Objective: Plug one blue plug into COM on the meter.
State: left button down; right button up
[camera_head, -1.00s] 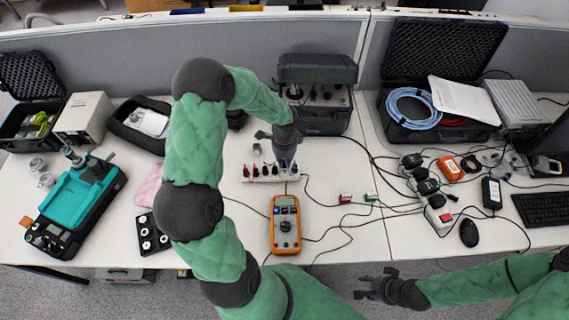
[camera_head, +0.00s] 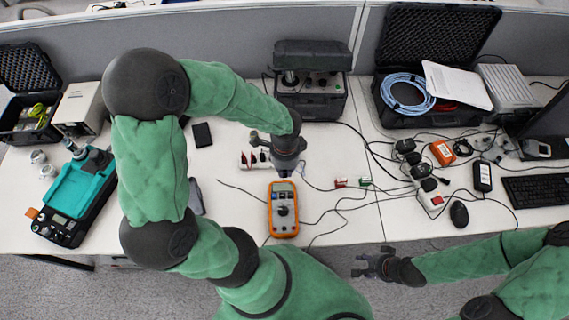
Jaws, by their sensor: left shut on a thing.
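The orange multimeter (camera_head: 283,225) lies on the white table, its screen toward the back and its dial in the middle. My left gripper (camera_head: 286,170) is just behind the meter's top edge, pointing down and shut on a small dark blue plug (camera_head: 286,177). The gripper hides most of the plug. The COM socket is too small to make out. A white plug holder (camera_head: 247,165) with red and black plugs stands left of my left gripper, partly hidden by it. My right gripper (camera_head: 358,265) is open and empty, in front of the table's front edge.
A black instrument case (camera_head: 312,105) stands behind my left gripper. Red and green connectors (camera_head: 352,182) and several black cables lie right of the meter. A power strip (camera_head: 432,200) and a mouse (camera_head: 459,214) are further right.

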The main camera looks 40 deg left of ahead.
pick_arm(q)
jog(key=shift+r, duration=0.25)
dwell(0.3)
jog(key=shift+r+p, duration=1.7)
jog(key=shift+r, duration=0.05)
jog(key=shift+f, duration=0.1)
jog(key=shift+s+d+f+b, duration=0.7)
jog(key=shift+s+f+b, duration=0.3)
jog(key=shift+f+b, duration=0.1)
jog(key=b, duration=0.8)
send_near(284, 229)
jog(key=shift+w+a+f, duration=0.2)
jog(key=shift+w+f, duration=0.15)
jog(key=shift+s+d+f+b, duration=0.25)
jog(key=shift+s+f+b, duration=0.1)
jog(key=shift+f+b, duration=1.4)
jog(key=shift+f, duration=0.1)
jog(key=shift+f+b, duration=0.9)
